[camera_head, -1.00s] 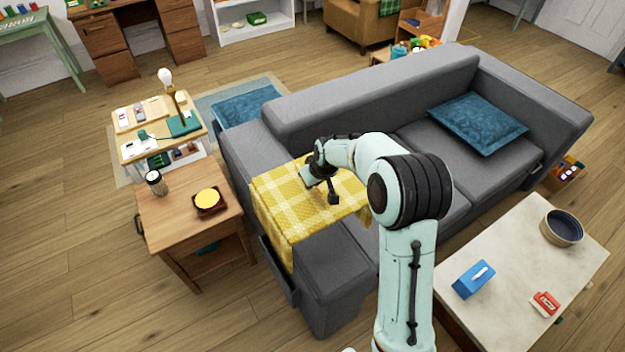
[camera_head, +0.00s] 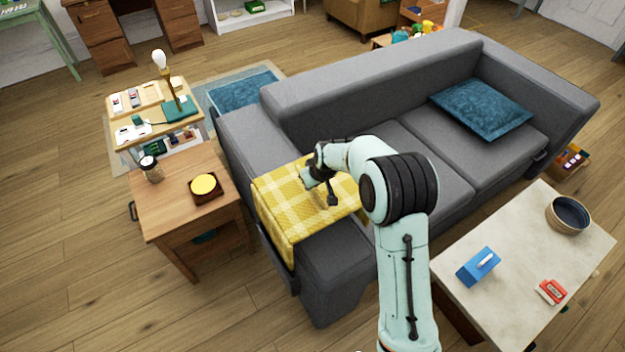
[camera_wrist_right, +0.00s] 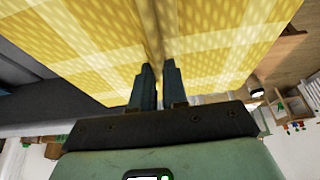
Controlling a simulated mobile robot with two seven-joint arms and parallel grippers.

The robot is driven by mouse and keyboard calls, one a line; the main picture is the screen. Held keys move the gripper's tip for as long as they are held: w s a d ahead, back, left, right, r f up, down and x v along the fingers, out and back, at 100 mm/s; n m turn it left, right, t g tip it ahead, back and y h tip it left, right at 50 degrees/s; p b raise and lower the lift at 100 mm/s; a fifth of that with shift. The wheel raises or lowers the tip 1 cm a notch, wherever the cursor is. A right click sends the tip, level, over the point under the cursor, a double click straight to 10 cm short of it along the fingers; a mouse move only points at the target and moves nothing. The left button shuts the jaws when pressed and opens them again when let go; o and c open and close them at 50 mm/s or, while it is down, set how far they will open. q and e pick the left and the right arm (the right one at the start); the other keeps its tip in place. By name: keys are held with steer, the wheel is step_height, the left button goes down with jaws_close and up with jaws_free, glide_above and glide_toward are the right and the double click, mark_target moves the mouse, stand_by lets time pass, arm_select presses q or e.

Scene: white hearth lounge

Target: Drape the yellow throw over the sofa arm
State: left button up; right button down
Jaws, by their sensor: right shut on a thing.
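The yellow checked throw (camera_head: 285,203) lies over the near-left arm of the grey sofa (camera_head: 345,262), and part of it hangs down the arm's outer side. My right gripper (camera_head: 308,177) is at the throw's upper part, above the sofa arm. In the right wrist view, the gripper's fingers (camera_wrist_right: 158,80) are close together with a fold of the throw (camera_wrist_right: 100,45) between them. The throw's far side is partly hidden behind my right arm in the head view. My left gripper is not in view.
A wooden side table (camera_head: 165,205) with a jar (camera_head: 151,169) and a yellow-topped dish (camera_head: 205,187) stands left of the sofa arm. A pale coffee table (camera_head: 520,265) with a bowl (camera_head: 568,214) is at the right. A blue cushion (camera_head: 480,107) lies on the seat.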

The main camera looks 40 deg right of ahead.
mark_target(312, 194)
steer(key=shift+f+b, duration=2)
steer(key=shift+f, duration=1.05)
step_height(312, 194, down, 3)
steer(key=shift+b, duration=1.25)
steer(key=shift+f+b, duration=1.4)
steer(key=shift+f, duration=0.3)
arm_select(q)
step_height(312, 194, down, 10)
steer(key=s, duration=0.1)
steer(key=shift+s+r, duration=0.15)
steer(key=shift+r, duration=0.1)
arm_select(e)
steer(key=shift+f, duration=0.15)
steer(key=c, duration=1.1)
jaws_free()
steer(key=shift+w+a, duration=0.1)
steer(key=shift+o, duration=0.2)
